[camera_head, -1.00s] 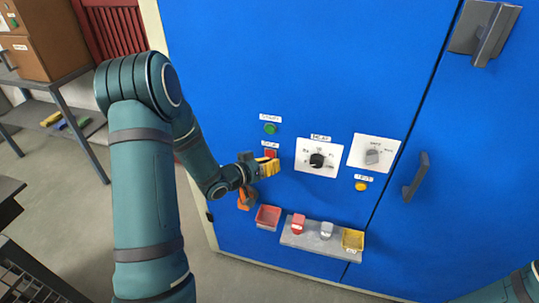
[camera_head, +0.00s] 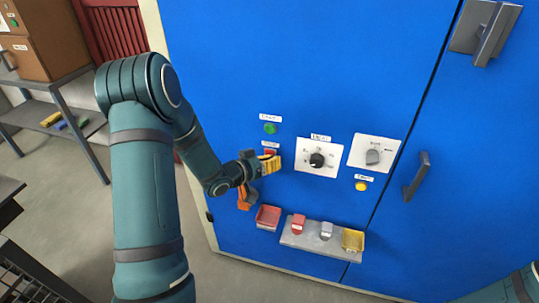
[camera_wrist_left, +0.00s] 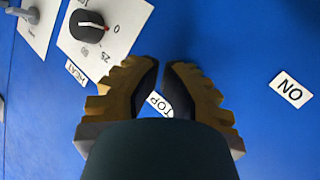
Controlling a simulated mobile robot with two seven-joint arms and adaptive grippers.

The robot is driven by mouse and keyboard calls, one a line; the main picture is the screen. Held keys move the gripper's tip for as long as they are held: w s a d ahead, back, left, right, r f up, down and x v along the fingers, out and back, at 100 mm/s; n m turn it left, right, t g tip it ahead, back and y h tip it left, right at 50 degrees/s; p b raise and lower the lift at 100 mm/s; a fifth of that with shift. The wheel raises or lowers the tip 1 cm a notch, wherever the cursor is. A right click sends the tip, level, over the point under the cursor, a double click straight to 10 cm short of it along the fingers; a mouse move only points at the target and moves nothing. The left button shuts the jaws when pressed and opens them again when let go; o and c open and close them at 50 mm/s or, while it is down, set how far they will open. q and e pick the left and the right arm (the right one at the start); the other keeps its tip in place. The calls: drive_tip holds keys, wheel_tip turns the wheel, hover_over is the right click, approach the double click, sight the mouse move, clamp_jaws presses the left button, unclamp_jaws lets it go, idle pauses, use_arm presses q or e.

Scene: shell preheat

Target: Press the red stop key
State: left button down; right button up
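The red stop key (camera_head: 270,152) is on the blue cabinet front, under a small label and below the green button (camera_head: 270,128). My left gripper (camera_head: 277,163) is at the key, its yellow fingers covering the key's lower part. Whether they touch it cannot be told. In the left wrist view, the fingers (camera_wrist_left: 161,66) come together at their tips with nothing seen between them. The partly hidden stop label (camera_wrist_left: 159,103) shows behind them; the key itself is hidden there. My right gripper is out of view.
A black-knob dial (camera_head: 317,160), a grey switch (camera_head: 373,157) and a yellow button (camera_head: 361,186) are to the right. Below are a red tray (camera_head: 268,217), a grey shelf (camera_head: 300,242) and a yellow tray (camera_head: 352,240). A door handle (camera_head: 417,177) sticks out at right.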

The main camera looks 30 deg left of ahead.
use_arm(q)
drive_tip(key=shift+w+a, duration=0.1)
drive_tip(key=shift+w, duration=0.2)
drive_tip(key=shift+s, duration=0.15)
idle(0.5)
drive_tip(key=shift+s+d, duration=0.25)
drive_tip(key=shift+s, duration=0.45)
drive_tip(key=shift+s, duration=0.1)
drive_tip(key=s, duration=0.2)
drive_tip(key=s+d+b, duration=0.1)
drive_tip(key=s, duration=0.1)
drive_tip(key=shift+s, duration=0.35)
idle(0.5)
